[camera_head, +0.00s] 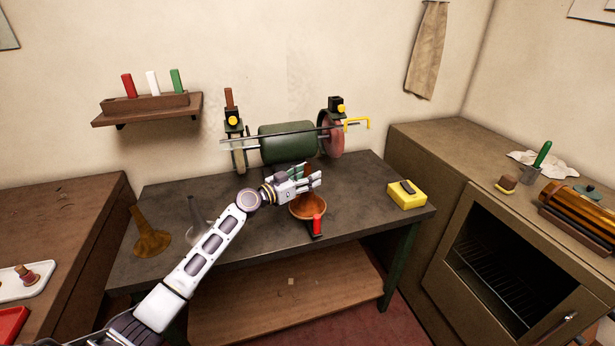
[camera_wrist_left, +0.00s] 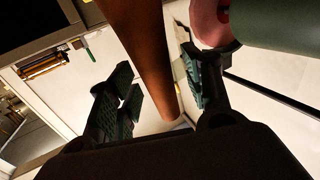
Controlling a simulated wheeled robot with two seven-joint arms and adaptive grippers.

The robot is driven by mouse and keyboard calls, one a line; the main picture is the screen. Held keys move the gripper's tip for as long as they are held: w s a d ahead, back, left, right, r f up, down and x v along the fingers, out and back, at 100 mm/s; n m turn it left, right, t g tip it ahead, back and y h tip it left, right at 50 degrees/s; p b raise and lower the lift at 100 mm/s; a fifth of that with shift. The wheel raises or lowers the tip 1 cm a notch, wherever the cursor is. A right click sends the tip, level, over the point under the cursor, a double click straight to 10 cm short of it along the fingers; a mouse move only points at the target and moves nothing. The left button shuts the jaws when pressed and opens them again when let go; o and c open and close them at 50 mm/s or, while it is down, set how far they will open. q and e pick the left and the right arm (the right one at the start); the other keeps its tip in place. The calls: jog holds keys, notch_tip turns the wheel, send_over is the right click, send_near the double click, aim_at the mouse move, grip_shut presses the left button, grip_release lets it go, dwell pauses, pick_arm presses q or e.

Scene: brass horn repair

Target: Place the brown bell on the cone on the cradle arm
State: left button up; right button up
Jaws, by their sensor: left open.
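The brown bell (camera_head: 306,211) is at the front middle of the workbench, its wide flare low and its narrow neck rising toward my left gripper. My left gripper (camera_head: 312,179) is open around the neck. In the left wrist view the brown bell (camera_wrist_left: 146,50) shows as a tapering tube between the two spread fingers (camera_wrist_left: 165,95), with a gap on the near finger's side. A red-tipped dark arm (camera_head: 317,225) lies just in front of the bell. I cannot tell whether it is the cradle arm, and no cone shows clearly. My right gripper is out of view.
A machine with a green drum (camera_head: 287,142) and a long rod stands behind the gripper. A brass bell (camera_head: 151,239) and a grey bell (camera_head: 196,214) stand at left. A yellow block (camera_head: 406,195) lies at right. The bench is clear between bell and block.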

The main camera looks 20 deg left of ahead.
pick_arm(q)
jog(key=shift+r, duration=0.1)
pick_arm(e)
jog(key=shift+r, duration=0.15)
pick_arm(q)
jog(key=shift+v, duration=0.85)
jog(key=b+v, duration=0.3)
jog(key=v, duration=0.7)
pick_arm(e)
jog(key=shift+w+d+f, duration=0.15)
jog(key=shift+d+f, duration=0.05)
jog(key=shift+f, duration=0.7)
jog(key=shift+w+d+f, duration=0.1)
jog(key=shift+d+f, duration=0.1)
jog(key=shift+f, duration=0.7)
pick_arm(q)
jog(key=shift+s+a, duration=0.1)
jog(key=shift+s, duration=0.05)
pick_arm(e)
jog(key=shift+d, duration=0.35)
